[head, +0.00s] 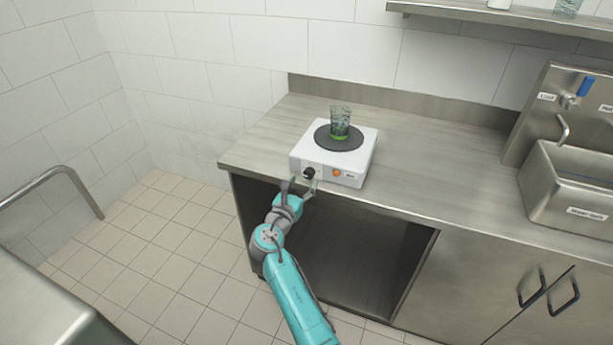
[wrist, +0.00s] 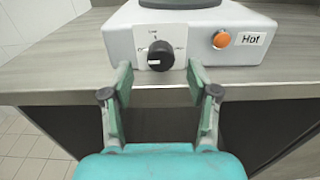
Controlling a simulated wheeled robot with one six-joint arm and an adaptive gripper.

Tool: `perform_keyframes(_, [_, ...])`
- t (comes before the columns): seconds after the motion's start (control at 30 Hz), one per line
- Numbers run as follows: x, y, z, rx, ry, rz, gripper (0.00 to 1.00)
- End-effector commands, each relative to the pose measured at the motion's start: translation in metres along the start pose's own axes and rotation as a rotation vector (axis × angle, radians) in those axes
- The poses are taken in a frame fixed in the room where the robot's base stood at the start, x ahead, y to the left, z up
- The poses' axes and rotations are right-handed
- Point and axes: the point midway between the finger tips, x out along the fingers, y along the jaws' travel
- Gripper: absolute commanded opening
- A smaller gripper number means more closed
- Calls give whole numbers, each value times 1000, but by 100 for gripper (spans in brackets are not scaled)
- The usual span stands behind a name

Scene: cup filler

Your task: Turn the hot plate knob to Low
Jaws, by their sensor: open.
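The white hot plate (head: 336,152) stands on the steel counter with its front toward me. Its black knob (wrist: 161,56) is on the left of the front face, on a white label plate with small marks. "Low" seems to be printed above the knob; the other words are too small or covered to read. Which mark the knob points at I cannot tell. My gripper (wrist: 158,82) is open just in front of the knob, one finger to each side and slightly below it, apparently not touching it. In the head view, the knob (head: 309,173) is partly beside my fingers.
A glass with green liquid (head: 340,124) stands on the round dark heating disc (head: 325,141). An orange light (wrist: 221,39) and a "Hot" label (wrist: 249,39) are right of the knob. The counter edge (wrist: 60,92) runs below. A sink (head: 575,190) is far right.

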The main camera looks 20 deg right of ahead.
Motion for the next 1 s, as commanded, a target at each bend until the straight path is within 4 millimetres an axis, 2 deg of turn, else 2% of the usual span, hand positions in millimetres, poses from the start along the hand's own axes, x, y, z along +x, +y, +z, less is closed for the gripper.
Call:
perform_keyframes(0.1, [19, -1, 0, 0, 0, -1, 60])
perform_keyframes(0.3, [36, 0, 0, 0, 0, 0, 60])
perform_keyframes(0.67, [40, 0, 0, 0, 1, 1, 60])
perform_keyframes(0.9, [40, 0, 0, 0, 1, 1, 0])
perform_keyframes(1.0, [40, 0, 0, 1, 1, 1, 0])
